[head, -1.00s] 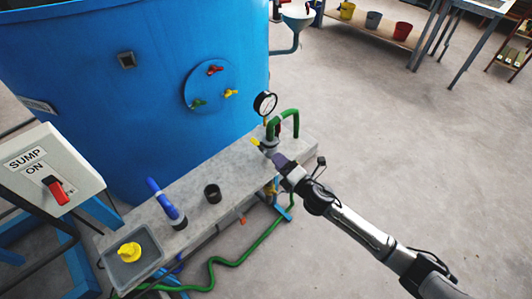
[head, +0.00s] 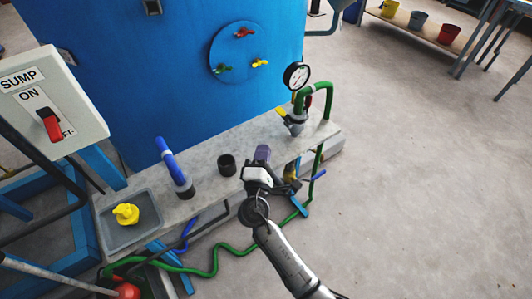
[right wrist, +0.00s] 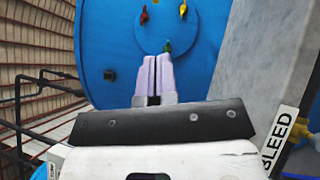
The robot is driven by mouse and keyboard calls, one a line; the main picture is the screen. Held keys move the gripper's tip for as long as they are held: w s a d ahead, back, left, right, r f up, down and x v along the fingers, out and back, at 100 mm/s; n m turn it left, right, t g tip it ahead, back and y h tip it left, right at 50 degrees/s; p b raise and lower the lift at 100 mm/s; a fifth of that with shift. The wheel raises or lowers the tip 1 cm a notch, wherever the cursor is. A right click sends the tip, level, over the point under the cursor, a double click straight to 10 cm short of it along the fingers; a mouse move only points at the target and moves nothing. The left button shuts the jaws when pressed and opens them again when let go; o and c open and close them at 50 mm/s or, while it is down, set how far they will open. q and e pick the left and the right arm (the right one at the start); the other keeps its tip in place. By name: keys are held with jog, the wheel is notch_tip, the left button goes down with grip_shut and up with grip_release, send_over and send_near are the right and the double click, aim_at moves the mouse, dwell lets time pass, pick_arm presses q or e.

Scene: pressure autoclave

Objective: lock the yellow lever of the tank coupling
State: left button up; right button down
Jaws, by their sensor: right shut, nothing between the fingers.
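A metal coupling (head: 293,127) stands at the right end of the grey bench, below a round gauge and joined to a green hose. A short yellow lever (head: 281,113) sticks out up and left from it; I cannot tell whether it is locked. My right gripper (head: 262,154) is shut and empty over the bench's front edge, left of the coupling and apart from it. Its pale purple fingers (right wrist: 157,75) lie together in the right wrist view, pointing toward the blue tank. The coupling does not show clearly there. My left gripper is out of view.
The blue tank (head: 170,60) rises behind the bench (head: 215,150), with red, yellow and green valve handles on a disc. A black cup (head: 227,166), a blue-handled tool (head: 172,165) and a tray (head: 150,232) with a yellow piece are left of my gripper. A BLEED sign (right wrist: 281,138) is at right.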

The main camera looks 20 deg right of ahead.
aim_at(280, 112)
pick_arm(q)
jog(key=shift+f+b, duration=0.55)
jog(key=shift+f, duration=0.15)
pick_arm(e)
jog(key=w+d+r, duration=0.3)
jog(key=w+d, duration=0.3)
jog(key=w, duration=0.1)
jog(key=shift+w+d, duration=0.2)
jog(key=shift+d, duration=0.15)
